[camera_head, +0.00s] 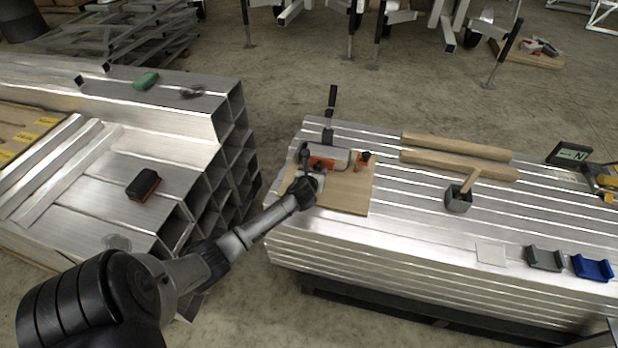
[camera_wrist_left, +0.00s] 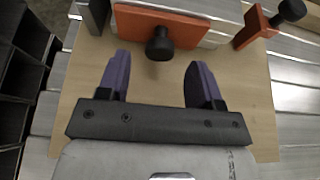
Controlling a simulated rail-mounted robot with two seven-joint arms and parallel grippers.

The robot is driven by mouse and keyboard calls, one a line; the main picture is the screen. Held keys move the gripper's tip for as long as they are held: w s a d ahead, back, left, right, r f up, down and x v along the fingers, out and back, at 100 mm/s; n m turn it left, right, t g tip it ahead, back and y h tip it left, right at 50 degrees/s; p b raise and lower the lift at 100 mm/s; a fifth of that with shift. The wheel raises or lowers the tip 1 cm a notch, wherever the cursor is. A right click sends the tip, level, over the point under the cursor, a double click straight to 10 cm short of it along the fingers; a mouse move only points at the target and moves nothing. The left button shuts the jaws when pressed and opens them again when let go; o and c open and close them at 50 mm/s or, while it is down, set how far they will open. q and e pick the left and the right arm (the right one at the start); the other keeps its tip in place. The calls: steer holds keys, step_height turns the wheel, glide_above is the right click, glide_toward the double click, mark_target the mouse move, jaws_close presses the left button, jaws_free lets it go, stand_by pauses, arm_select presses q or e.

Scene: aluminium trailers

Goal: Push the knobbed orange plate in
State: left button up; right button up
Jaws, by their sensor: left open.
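The knobbed orange plate (camera_head: 323,163) is at the near end of a metal block on the wooden board. In the left wrist view the orange plate (camera_wrist_left: 185,24) is at the top, its black round knob (camera_wrist_left: 160,43) facing my gripper. My left gripper (camera_head: 308,168) is over the board, close to the plate and partly hiding it. In the left wrist view my left gripper (camera_wrist_left: 156,65) is open, its two purple fingers apart and pointing toward the plate. The knob shows just beyond the gap between them; contact cannot be told. My right gripper is not in view.
A smaller orange bracket with a black knob (camera_wrist_left: 268,20) stands right of the plate. A black clamp handle (camera_head: 330,105) rises behind it. The wooden board (camera_head: 352,195) lies on stacked aluminium profiles (camera_head: 410,230).

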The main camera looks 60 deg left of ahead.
arm_select(q)
steer(key=p+v, duration=0.4)
steer(key=v, duration=0.4)
steer(key=shift+s+d+r, duration=0.2)
steer(key=shift+s+d, duration=0.05)
steer(key=shift+s, duration=0.05)
steer(key=shift+s+d+r+p, duration=0.1)
steer(key=shift+s+d+p, duration=0.2)
steer(key=shift+s+d, duration=0.1)
